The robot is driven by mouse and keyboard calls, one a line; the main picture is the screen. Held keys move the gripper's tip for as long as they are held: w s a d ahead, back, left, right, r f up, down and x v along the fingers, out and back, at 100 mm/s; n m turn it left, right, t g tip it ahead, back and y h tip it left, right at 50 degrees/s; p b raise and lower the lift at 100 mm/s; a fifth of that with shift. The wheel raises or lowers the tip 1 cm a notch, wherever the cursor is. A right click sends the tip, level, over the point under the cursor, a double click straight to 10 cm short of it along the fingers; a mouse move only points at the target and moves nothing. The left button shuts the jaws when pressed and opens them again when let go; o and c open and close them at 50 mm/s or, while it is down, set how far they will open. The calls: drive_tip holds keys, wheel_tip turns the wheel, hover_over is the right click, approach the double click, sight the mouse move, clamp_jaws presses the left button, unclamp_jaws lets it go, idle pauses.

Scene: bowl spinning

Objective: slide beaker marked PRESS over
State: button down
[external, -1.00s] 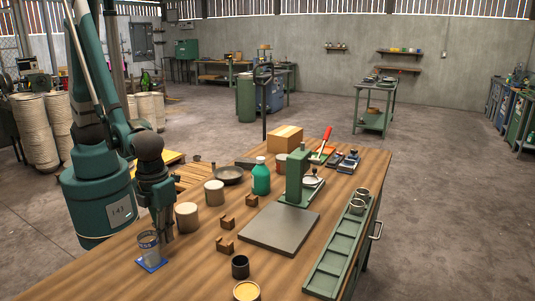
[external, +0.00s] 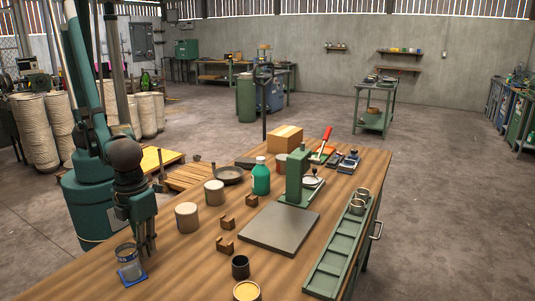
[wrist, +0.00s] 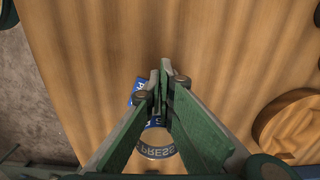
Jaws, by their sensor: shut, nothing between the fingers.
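The clear beaker (external: 126,264) stands upright at the near left end of the wooden table, on a blue square pad (external: 133,281). In the wrist view the beaker's blue band (wrist: 158,152) reads PRESS, and part of the blue pad (wrist: 139,88) with white lettering shows beyond it. My gripper (external: 148,252) points down, shut and empty, right beside the beaker on its right in the external view. In the wrist view the fingers (wrist: 160,76) hide part of the beaker and pad; I cannot tell whether they touch the beaker.
A pale canister (external: 187,218) stands right of my gripper. The table's left edge is close to the beaker.

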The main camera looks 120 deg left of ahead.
drive_tip(key=d+b, duration=0.2)
drive_tip(key=d, duration=1.1)
drive_tip(key=shift+d, duration=0.15)
drive_tip(key=shift+a+b, duration=0.3)
drive_tip(key=shift+a, duration=0.25)
drive_tip(key=a, duration=0.2)
drive_tip(key=shift+a, duration=0.4)
wheel_tip(320, 180, up, 10)
drive_tip(key=p, duration=0.1)
drive_tip(key=shift+a, duration=0.1)
